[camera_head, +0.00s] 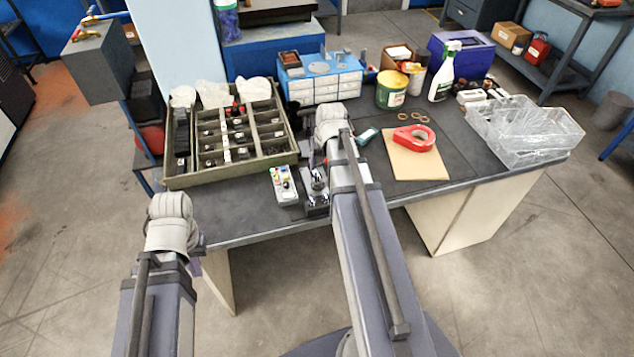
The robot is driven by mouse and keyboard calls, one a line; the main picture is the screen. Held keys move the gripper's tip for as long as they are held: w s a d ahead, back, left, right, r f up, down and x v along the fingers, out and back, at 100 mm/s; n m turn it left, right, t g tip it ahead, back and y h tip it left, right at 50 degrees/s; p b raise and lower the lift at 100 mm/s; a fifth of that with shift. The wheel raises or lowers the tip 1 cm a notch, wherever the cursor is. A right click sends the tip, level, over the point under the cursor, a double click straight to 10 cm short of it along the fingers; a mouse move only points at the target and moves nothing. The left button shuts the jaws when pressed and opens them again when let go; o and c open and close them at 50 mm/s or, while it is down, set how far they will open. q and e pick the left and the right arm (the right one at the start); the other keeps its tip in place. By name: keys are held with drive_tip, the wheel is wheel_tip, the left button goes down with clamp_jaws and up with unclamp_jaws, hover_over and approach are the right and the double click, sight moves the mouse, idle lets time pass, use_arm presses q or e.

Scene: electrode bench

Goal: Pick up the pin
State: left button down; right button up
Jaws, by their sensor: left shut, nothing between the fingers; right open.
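I cannot pick out the pin with certainty. A small shiny metal fixture (317,203) stands near the bench's front edge, with an upright metal piece (318,180) on it. My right gripper (312,160) is just above and behind this fixture, open, and largely hidden by its own wrist. I see nothing held in it. My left gripper (196,265) is low at the bench's front left corner, mostly hidden behind its wrist, shut and empty. It is well apart from the fixture.
A small white box with coloured parts (283,186) sits left of the fixture. A compartment tray (180,181) fills the bench's left side. A red tape roll (413,138) lies on a tan board (418,163). A clear bin (530,135) stands right. The dark mat (455,135) has free room.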

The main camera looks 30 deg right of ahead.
sight(318, 174)
drive_tip(key=shift+a+b+x, duration=0.2)
drive_tip(key=shift+b+x, duration=1.35)
drive_tip(key=shift+x, duration=0.25)
drive_tip(key=shift+a+b+x, duration=0.2)
drive_tip(key=shift+b+x, duration=1.35)
drive_tip(key=shift+x, duration=0.2)
drive_tip(key=shift+c, duration=0.4)
clamp_jaws()
